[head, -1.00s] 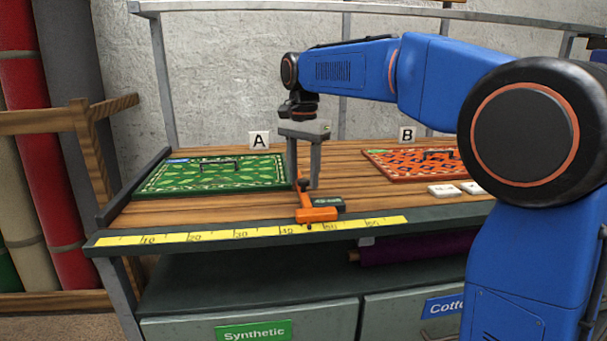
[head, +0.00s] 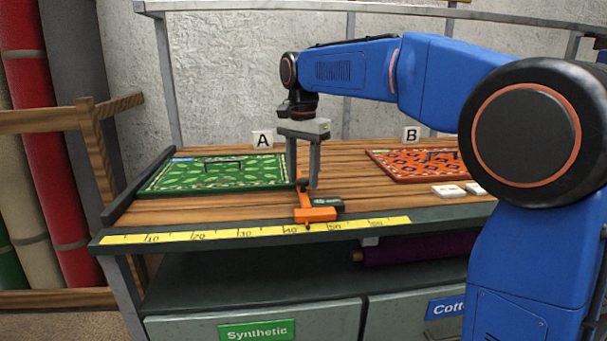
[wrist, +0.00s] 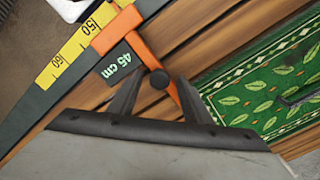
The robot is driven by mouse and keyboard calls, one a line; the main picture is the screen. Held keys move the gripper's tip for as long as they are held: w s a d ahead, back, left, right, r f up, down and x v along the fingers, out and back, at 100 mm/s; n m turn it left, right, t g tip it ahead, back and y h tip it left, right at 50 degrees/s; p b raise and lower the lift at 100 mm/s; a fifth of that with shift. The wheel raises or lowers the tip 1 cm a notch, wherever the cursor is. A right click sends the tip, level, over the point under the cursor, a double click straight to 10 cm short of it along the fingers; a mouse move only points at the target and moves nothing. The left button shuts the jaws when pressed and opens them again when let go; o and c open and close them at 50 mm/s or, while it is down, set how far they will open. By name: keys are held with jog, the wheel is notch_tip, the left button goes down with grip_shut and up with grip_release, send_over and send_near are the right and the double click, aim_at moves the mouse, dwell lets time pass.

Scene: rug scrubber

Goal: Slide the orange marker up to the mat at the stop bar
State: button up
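The orange marker (head: 316,215) sits on the yellow ruler at the table's front edge, between the 40 and 50 marks. Its display (wrist: 117,64) reads 45 cm. Its thin arm with a black knob (wrist: 158,80) reaches back over the wood. My gripper (head: 303,185) points down with its fingers apart on either side of the knob, with gaps showing in the wrist view. The green mat (head: 216,178), by sign A, lies left against the dark stop bar (head: 137,188).
An orange patterned mat (head: 402,172) by sign B lies to the right, with white blocks (head: 448,191) in front of it. The yellow ruler (head: 215,234) runs along the front edge. Wood between the marker and the orange mat is clear.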

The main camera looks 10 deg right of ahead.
jog(key=shift+r, duration=0.1)
notch_tip(320, 180, up, 17)
dwell(0.7)
jog(key=shift+r, duration=0.1)
jog(key=s+d+f+n+t, duration=0.1)
jog(key=s+d+f+n, duration=0.1)
jog(key=s+d+f, duration=0.5)
jog(key=s+d+f+n+t, duration=0.1)
jog(key=s+d+f+n, duration=0.2)
jog(key=s+d+f, duration=0.5)
jog(key=s+d+f+n+t, duration=0.1)
jog(key=s+d+f+n, duration=0.1)
jog(key=s+f, duration=0.7)
jog(key=s+d+f+n+t, duration=0.1)
jog(key=s+d+f+n, duration=0.1)
jog(key=s+f, duration=0.7)
notch_tip(320, 180, down, 2)
jog(key=shift+s+d+f+t, duration=0.1)
jog(key=shift+s+d+t, duration=0.05)
jog(key=shift+s+t, duration=0.2)
jog(key=shift+c, duration=0.7)
